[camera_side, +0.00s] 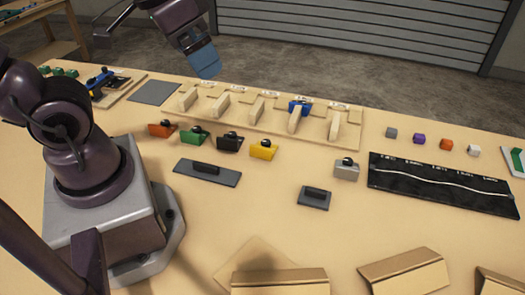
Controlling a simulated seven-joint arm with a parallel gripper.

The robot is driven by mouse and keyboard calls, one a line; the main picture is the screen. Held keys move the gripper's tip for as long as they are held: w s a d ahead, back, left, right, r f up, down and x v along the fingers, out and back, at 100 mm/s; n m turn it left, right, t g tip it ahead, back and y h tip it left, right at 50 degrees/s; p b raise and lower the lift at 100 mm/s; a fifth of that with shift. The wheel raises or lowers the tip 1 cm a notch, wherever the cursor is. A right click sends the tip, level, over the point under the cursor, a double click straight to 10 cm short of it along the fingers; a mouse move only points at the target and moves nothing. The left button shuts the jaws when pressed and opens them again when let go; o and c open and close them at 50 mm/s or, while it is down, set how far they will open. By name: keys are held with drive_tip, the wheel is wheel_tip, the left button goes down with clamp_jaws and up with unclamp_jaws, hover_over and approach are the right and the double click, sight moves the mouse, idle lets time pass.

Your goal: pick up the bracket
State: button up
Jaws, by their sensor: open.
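No single piece is clearly marked as the bracket. Small angled plates with dark knobs lie in a row on the table: an orange one (161,129), a green one (194,135), a black one (229,142) and a yellow one (264,150). A similar grey piece (346,170) sits farther right. A blue piece (299,107) sits on one upright of the wooden rack (262,124). My gripper (204,64), with a blue end, is raised at the top, above and behind the rack's left part. It is open and appears empty; its fingers are not clearly separated in this view.
A black panel with a white curve (443,186) is at right. Several small cubes (419,139) lie behind it. Cardboard pieces (404,270) line the front edge. The table's middle is partly clear.

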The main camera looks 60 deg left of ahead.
drive_tip(key=w+a+f+n+g, duration=0.2)
drive_tip(key=w+a+f+g, duration=0.15)
drive_tip(key=w+f, duration=0.35)
drive_tip(key=n, duration=0.6)
hover_over(262, 148)
wheel_tip(262, 148, down, 13)
drive_tip(key=shift+g, duration=0.35)
drive_tip(key=f, duration=1.2)
drive_tip(key=shift+w+a+f, duration=0.1)
drive_tip(key=shift+a+f, duration=0.05)
drive_tip(key=shift+a, duration=0.15)
drive_tip(key=c, duration=1.1)
drive_tip(key=shift+o, duration=0.2)
